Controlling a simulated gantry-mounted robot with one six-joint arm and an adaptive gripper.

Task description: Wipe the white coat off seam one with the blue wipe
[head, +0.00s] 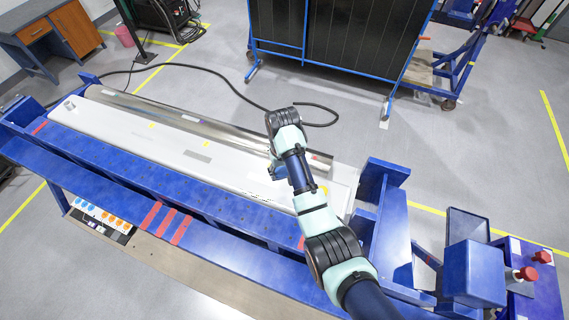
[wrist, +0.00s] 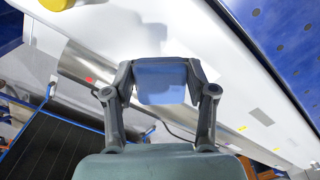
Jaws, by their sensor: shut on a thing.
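My gripper (wrist: 162,70) is shut on the blue wipe (wrist: 162,86), a flat blue block held between its two fingertips in the wrist view. In the head view my arm reaches over the right part of a long white panel (head: 130,132) and mostly hides the gripper. The panel also shows in the wrist view (wrist: 217,60), under and beyond the wipe. I cannot tell whether the wipe touches it. A grey patch (wrist: 262,117) lies on the panel, also in the head view (head: 197,156). I cannot make out seam one or its white coat.
A shiny metal strip (head: 215,126) runs along the panel's far side. The blue jig frame (head: 120,165) surrounds it, with an upright end (head: 392,225) at right. A control box with red buttons (head: 527,273) stands beyond. A dark screen (head: 335,40) stands behind; a cable (head: 235,88) lies on the floor.

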